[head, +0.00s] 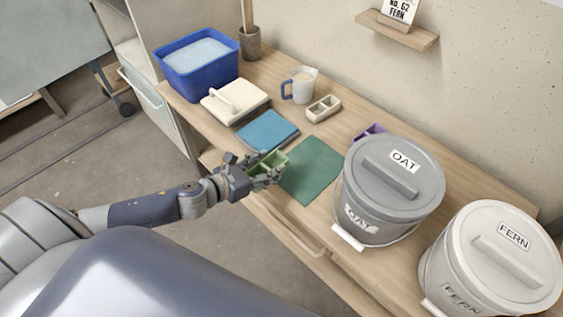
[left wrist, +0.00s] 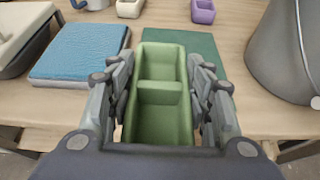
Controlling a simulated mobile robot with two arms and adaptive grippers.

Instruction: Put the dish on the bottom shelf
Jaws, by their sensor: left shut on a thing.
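A small green dish (head: 273,162) with two compartments is held in my left gripper (head: 262,174), above the bench's front edge by the green mat (head: 311,169). In the left wrist view the dish (left wrist: 163,115) sits between the fingers of my left gripper (left wrist: 158,85), which press on its two long sides. The dish looks empty and roughly level. A similar beige dish (head: 323,109) and a purple dish (head: 369,132), partly hidden by a bucket, stand farther back. My right gripper is not in view. I cannot clearly make out a bottom shelf.
A grey OAT bucket (head: 385,205) and a white FERN bucket (head: 490,265) stand at the right. A small wall shelf (head: 402,32) holds a card.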

